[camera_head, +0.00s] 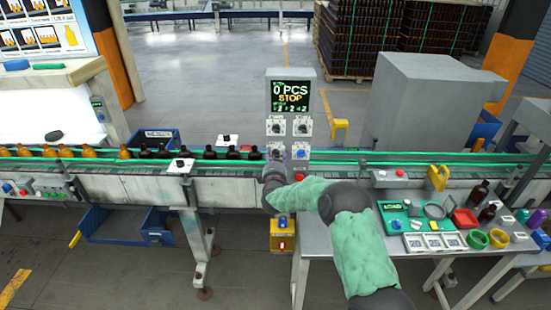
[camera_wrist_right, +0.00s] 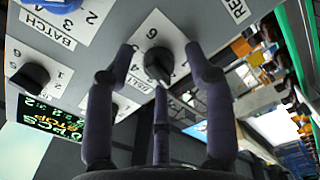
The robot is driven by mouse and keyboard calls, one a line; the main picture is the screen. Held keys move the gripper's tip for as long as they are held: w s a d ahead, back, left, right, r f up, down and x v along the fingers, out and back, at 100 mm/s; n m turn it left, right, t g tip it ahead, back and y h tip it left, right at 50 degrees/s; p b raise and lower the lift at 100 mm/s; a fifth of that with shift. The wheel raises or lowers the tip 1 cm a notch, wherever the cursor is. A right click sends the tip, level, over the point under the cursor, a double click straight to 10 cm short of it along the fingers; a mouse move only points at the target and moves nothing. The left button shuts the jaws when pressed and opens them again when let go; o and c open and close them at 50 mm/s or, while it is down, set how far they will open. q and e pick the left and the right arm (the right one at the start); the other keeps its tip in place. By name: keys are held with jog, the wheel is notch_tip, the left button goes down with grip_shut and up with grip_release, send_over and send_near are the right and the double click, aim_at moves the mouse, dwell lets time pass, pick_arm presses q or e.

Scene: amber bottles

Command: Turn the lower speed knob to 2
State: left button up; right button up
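The grey control panel (camera_head: 290,103) carries a display (camera_head: 290,96) reading "0 PCS STOP" and two rows of knobs. My right gripper (camera_head: 276,158) is at the lower left knob and mostly covers it. In the right wrist view, where the panel is upside down, this black knob (camera_wrist_right: 158,64) sits on a white numbered plate. The fingers of my right gripper (camera_wrist_right: 160,60) are spread around it, open. I cannot tell whether they touch it. The knob's exact setting is unclear. My left gripper is not in view.
The two upper black knobs (camera_head: 276,126) (camera_head: 302,126) are clear of the gripper. A blue knob (camera_head: 300,154) is close at the lower right. A conveyor (camera_head: 400,158) with amber bottles (camera_head: 84,151) runs behind my arm. A worktable (camera_head: 420,240) with trays stands at the right.

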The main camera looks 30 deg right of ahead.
jog(key=v, duration=1.2)
dwell(0.4)
